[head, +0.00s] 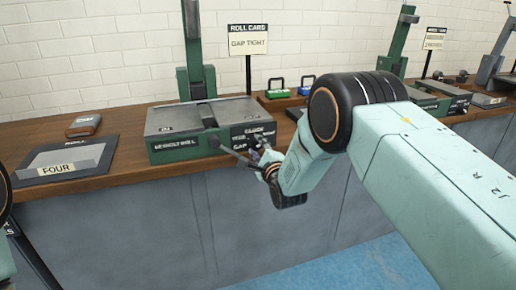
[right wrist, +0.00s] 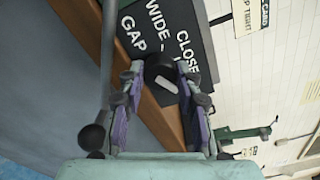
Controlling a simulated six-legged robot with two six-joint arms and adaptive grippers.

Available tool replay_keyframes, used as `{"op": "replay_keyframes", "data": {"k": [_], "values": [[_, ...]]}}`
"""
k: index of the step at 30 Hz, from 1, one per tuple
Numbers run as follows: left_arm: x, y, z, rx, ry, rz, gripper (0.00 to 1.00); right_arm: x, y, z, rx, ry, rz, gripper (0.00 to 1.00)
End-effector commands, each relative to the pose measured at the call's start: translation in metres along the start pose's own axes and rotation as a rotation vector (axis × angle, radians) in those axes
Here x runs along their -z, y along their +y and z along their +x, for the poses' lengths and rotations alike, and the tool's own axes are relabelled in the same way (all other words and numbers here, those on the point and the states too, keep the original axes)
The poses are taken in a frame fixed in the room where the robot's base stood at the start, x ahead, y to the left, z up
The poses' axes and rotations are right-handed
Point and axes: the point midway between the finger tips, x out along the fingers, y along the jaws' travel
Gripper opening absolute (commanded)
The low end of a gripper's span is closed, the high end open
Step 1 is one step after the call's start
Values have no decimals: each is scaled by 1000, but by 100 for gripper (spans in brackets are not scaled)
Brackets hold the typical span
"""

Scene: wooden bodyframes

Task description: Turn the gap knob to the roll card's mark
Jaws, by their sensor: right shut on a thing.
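The roll card (head: 248,41) stands on a post behind the green machine and reads "GAP TIGHT". The green machine (head: 171,150) sits on the wooden bench. In the right wrist view its dark label panel (right wrist: 130,12) shows "CLOSE", "WIDE" and "GAP". The gap knob (right wrist: 159,68) is black and round, with a pale bar across its face. My right gripper (right wrist: 164,84) is shut on the knob, one finger on each side. In the head view the right gripper (head: 262,153) is at the machine's front right, where my arm hides part of it. My left gripper is not in view.
A crank rod with a black ball end (right wrist: 92,137) runs close beside my right gripper. Green and blue padlock-like items (head: 277,91) stand behind my right arm. More machines line the bench.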

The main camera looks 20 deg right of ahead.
Motion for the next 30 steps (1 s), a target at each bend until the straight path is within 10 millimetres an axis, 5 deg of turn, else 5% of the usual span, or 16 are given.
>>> {"op": "replay_keyframes", "data": {"k": [6,7,15,30], "values": [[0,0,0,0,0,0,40,0,0,0,1,1,2,2],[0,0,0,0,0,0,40,0,0,0,1,1,2,35],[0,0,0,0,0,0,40,0,0,0,1,0,0,57],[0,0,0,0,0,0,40,0,0,-15,-2,1,0,57]]}}
